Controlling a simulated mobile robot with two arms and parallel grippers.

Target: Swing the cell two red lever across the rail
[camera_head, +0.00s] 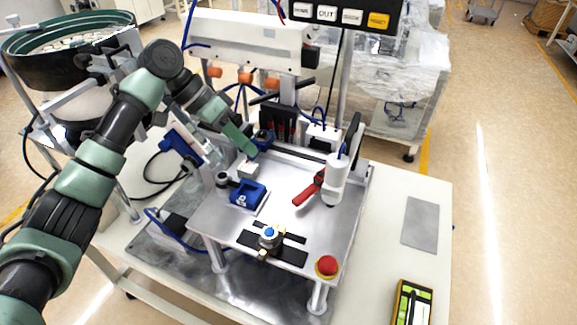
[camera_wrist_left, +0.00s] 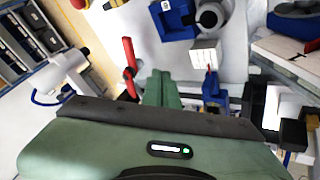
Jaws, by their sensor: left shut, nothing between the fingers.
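A red lever (camera_head: 309,190) sticks out to the lower left from a white upright cylinder (camera_head: 336,178) on the right side of the metal plate. In the left wrist view a red lever (camera_wrist_left: 128,55) stands left of my fingers, apart from them as far as I can tell. My left gripper (camera_head: 247,152) is shut and empty, over the back left of the plate, left of the lever with a clear gap. Its closed green fingers show in the wrist view (camera_wrist_left: 161,88). My right gripper is not in view.
A blue block (camera_head: 247,193) and a small white block (camera_head: 248,170) stand on the plate (camera_head: 290,215) near my left gripper. A blue-topped knob (camera_head: 269,232) and a red button (camera_head: 327,266) are at the front. A bowl feeder (camera_head: 65,45) stands at the left.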

